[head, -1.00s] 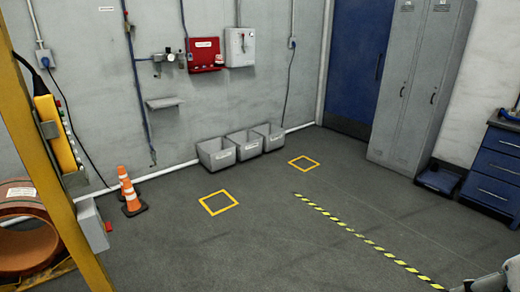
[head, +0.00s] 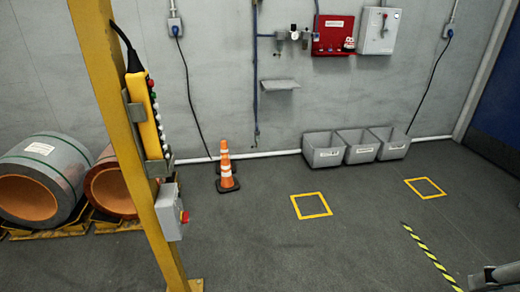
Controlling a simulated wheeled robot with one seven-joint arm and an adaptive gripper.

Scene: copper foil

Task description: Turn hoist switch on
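A yellow post (head: 128,150) stands at the left in the head view. A yellow pendant control (head: 147,110) with several buttons hangs in a bracket on it. Below it, a grey box (head: 168,212) with a red knob or handle on its right side is fixed to the post. A grey wall box (head: 379,30) with a red-tipped lever is at the upper right. No readable label shows which of these is the hoist switch, and no switch position can be read. Only a grey piece of my arm shows at the lower right corner; my gripper cannot be made out.
Large coils (head: 45,178) lie at the left. Grey bins (head: 324,150) line the wall below a red panel (head: 333,35). Floor between post and striped tape (head: 430,255) is clear.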

